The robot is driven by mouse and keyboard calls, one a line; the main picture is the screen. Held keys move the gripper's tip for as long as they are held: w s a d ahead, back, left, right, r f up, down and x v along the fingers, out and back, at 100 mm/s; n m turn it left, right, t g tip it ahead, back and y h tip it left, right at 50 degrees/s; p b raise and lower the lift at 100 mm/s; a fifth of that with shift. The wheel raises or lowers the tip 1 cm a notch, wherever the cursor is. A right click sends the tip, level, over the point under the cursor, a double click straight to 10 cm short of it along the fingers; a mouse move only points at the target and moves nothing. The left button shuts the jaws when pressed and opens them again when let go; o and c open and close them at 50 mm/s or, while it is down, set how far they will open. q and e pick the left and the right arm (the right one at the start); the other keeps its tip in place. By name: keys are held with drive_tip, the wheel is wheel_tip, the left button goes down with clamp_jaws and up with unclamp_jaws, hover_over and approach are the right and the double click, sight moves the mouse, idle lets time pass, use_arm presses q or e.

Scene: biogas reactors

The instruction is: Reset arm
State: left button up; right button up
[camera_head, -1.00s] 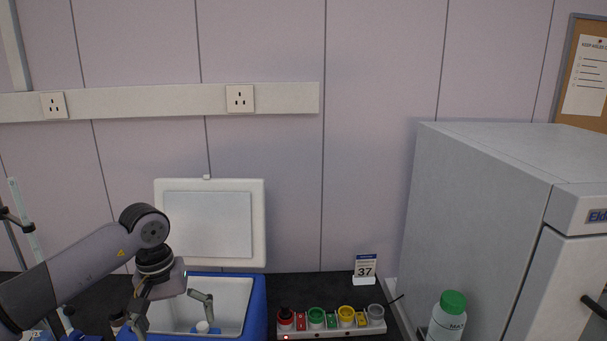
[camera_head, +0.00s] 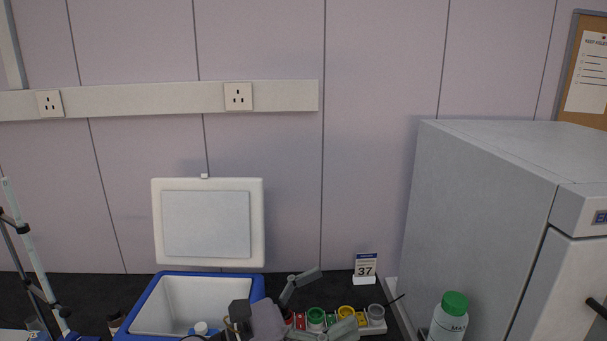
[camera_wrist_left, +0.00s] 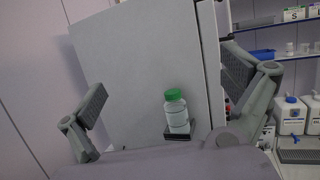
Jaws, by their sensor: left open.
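My left gripper (camera_head: 318,302) is at the bottom middle of the head view, in front of the row of coloured round pieces. Its two fingers are spread apart with nothing between them. In the left wrist view the open fingers (camera_wrist_left: 160,100) frame the view, one at each side. A white bottle with a green lid (camera_wrist_left: 176,112) shows beyond them, apart from the fingers. My right gripper shows in neither view.
A coloured rack (camera_head: 377,326), a "37" sign (camera_head: 365,267), the green-lidded bottle (camera_head: 449,318) and a large grey cabinet (camera_head: 480,200) stand to the right.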

use_arm(q)
drive_tip(key=w+a+f+n+t+y, duration=0.25)
drive_tip(key=a+n+t+y, duration=0.4)
drive_tip(key=n, duration=0.75)
drive_tip(key=w+a+f+n+t+y, duration=0.25)
drive_tip(key=a+n+t+y, duration=0.4)
drive_tip(key=n, duration=0.65)
drive_tip(key=s+a+f+n+g+y, duration=0.4)
drive_tip(key=a+f+n+y, duration=0.25)
drive_tip(key=f+n, duration=0.3)
drive_tip(key=s+a+f+n+g, duration=0.3)
drive_tip(key=s+f+n+g, duration=0.3)
drive_tip(key=s+f, duration=0.5)
drive_tip(key=s+a+f+n+g, duration=0.2)
drive_tip(key=s+f+n+g, duration=0.5)
drive_tip(key=s, duration=0.7)
wheel_tip(320, 180, down, 30)
drive_tip(key=m+b, duration=0.2)
drive_tip(key=b, duration=0.3)
drive_tip(key=s+a+f+g+b, duration=0.1)
drive_tip(key=s+f+b, duration=0.1)
drive_tip(key=s+f, duration=0.7)
drive_tip(key=s+a+f+g+b, duration=0.1)
drive_tip(key=s+a+f+b, duration=0.1)
drive_tip(key=s+f, duration=0.7)
wheel_tip(320, 180, down, 4)
drive_tip(key=shift+a+f+b, duration=0.1)
drive_tip(key=shift+a+b, duration=0.05)
drive_tip(key=shift+b, duration=0.35)
